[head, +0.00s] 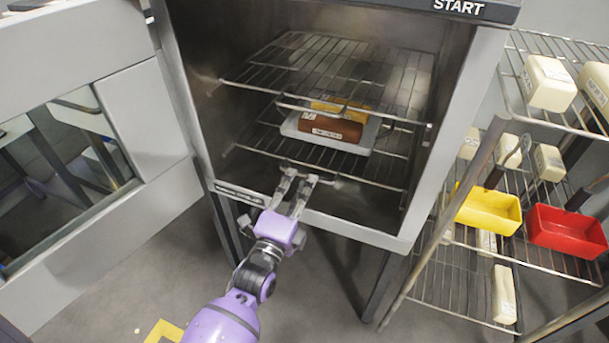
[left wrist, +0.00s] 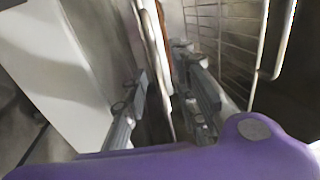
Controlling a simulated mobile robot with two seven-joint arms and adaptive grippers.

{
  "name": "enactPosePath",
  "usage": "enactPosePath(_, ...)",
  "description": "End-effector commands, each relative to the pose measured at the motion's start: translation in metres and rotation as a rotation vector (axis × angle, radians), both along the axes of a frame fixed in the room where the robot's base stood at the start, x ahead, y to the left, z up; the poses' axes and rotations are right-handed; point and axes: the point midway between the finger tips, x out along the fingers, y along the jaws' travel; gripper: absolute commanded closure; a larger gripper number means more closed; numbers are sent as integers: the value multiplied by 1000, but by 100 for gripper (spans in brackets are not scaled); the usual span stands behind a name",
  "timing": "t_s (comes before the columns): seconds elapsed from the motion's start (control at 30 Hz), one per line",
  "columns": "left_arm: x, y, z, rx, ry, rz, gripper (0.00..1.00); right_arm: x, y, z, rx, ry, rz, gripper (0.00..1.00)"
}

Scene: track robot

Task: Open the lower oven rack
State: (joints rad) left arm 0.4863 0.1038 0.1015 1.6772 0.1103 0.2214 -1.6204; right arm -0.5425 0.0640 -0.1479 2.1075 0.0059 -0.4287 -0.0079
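The oven (head: 312,195) stands ahead with its door (head: 95,120) swung open to the left. Inside is an upper wire rack (head: 395,80) and a lower wire rack (head: 385,172). The lower rack holds a pale tray (head: 296,128) with a brown and yellow block (head: 335,124). My left gripper (head: 299,175) is at the front of the lower rack, by its front bar. In the left wrist view its fingers (left wrist: 168,95) are apart, with a thin bar between or near them; I cannot tell if they touch it. My right gripper is not in view.
A wire shelf unit (head: 455,290) stands to the right with a yellow bin (head: 490,209), a red bin (head: 566,230) and several pale blocks. The oven door fills the left side. Grey floor shows below the oven.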

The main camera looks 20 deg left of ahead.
Motion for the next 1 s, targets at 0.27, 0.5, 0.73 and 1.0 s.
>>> enactPosePath(0.27, 32, -1, 5, -1, 1, 0, 74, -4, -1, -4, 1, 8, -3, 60)
enactPosePath(0.5, 36, -1, 6, 0, 3, 0, 74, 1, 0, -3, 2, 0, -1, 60)
enactPosePath(0.73, 35, -1, 6, -1, 2, 0, 93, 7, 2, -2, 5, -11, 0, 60)
enactPosePath(1.0, 35, -1, 6, -1, 2, 0, 100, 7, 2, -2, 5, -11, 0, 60)
